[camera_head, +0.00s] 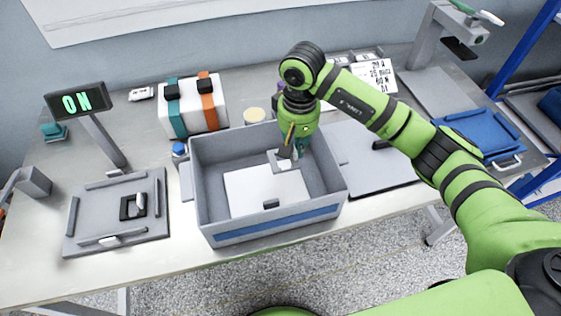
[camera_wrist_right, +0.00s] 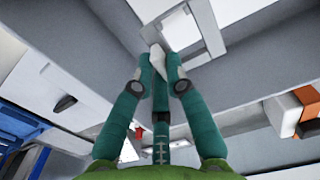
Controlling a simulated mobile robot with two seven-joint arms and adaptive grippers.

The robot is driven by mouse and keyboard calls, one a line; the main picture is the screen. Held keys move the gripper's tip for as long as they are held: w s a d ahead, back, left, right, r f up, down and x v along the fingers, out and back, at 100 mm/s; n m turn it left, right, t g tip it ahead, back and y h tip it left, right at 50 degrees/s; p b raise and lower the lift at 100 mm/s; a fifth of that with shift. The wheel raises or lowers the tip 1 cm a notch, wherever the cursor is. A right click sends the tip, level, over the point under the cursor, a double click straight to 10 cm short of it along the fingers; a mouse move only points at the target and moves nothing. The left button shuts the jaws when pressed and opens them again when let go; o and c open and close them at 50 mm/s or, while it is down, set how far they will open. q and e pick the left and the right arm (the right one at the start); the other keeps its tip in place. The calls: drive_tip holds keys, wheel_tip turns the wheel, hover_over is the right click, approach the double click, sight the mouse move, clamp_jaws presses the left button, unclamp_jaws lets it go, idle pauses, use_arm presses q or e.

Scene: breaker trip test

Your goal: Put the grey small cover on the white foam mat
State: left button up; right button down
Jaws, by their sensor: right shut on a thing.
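The white foam mat (camera_head: 248,190) lies on the floor of a grey bin (camera_head: 201,185). The grey small cover (camera_head: 275,157) is a small plate with a pale middle, at the back right corner of the mat in the head view. My right gripper (camera_head: 287,151) reaches down into the bin and is shut on the cover. In the wrist view the fingertips of the right gripper (camera_wrist_right: 160,78) close on a pale upright part, beside a grey frame with a white middle. I cannot tell whether the cover touches the mat. My left gripper is not in view.
A grey fixture (camera_head: 90,217) with a black square stands left of the bin, near an ON display (camera_head: 77,101). A white case with straps (camera_head: 192,118) stands behind. A grey plate (camera_head: 370,165) and blue tray (camera_head: 480,137) lie to the right.

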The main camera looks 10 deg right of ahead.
sight(296, 155)
wheel_tip(296, 155, down, 3)
drive_tip(key=shift+f+p, duration=0.2)
drive_tip(key=shift+p, duration=0.2)
wheel_tip(296, 155, down, 3)
drive_tip(key=shift+f+p, duration=0.15)
drive_tip(key=shift+p, duration=0.3)
drive_tip(key=shift+f, duration=0.4)
drive_tip(key=c, duration=1.3)
unclamp_jaws()
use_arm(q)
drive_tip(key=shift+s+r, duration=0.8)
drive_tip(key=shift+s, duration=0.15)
use_arm(e)
drive_tip(key=shift+o, duration=0.2)
drive_tip(key=shift+r, duration=0.1)
